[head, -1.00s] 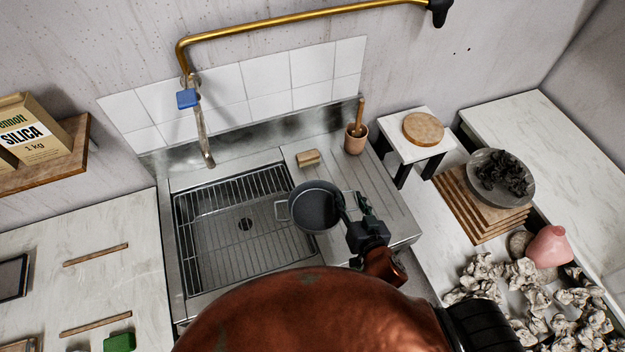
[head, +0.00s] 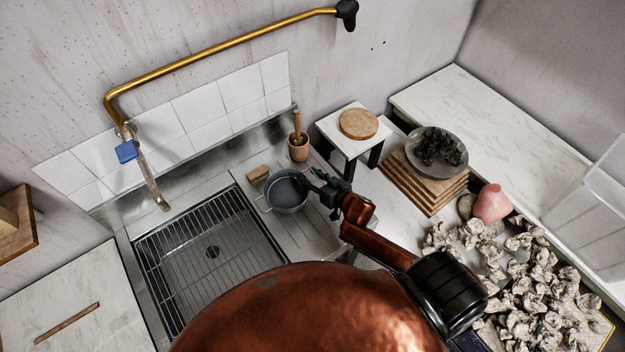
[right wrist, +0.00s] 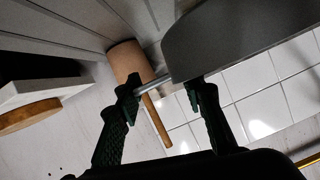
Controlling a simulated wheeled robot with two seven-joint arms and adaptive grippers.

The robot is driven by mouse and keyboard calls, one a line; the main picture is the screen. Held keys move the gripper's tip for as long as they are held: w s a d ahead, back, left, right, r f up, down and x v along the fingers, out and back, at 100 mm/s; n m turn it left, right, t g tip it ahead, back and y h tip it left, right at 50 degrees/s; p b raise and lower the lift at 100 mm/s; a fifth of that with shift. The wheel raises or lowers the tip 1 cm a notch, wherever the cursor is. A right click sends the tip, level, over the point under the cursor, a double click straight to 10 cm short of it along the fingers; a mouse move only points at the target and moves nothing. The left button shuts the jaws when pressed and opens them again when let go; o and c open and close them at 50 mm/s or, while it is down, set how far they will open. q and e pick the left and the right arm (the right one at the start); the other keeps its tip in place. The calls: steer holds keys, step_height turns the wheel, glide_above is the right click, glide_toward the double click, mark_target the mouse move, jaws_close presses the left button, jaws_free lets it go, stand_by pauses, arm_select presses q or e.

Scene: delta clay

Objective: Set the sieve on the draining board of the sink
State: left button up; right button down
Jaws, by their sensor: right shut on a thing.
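The sieve (head: 287,191), a grey round bowl with wire loop handles, is over the draining board (head: 318,232), right of the sink basin (head: 200,275). It looks roughly level; I cannot tell whether its base touches the board. My right gripper (head: 327,188) is shut on the handle at the sieve's right side. In the right wrist view the sieve's grey wall (right wrist: 240,40) shows beyond the fingers (right wrist: 165,95), which hold a thin metal part. My left gripper is not in view.
A wooden block (head: 258,174) lies just left of the sieve, and a wooden mortar with pestle (head: 298,151) stands behind it. A tap (head: 150,180) hangs over the basin. A small white stand (head: 350,138) is to the right. The front of the board is clear.

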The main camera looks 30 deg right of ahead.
steer(key=f, duration=0.1)
steer(key=w+d+f, duration=0.2)
steer(key=shift+f, duration=0.2)
step_height(320, 180, down, 3)
steer(key=shift+w+d+f, duration=0.1)
steer(key=shift+f, duration=0.1)
steer(key=c, duration=1.3)
jaws_free()
steer(key=shift+o, duration=0.2)
steer(key=v, duration=1.2)
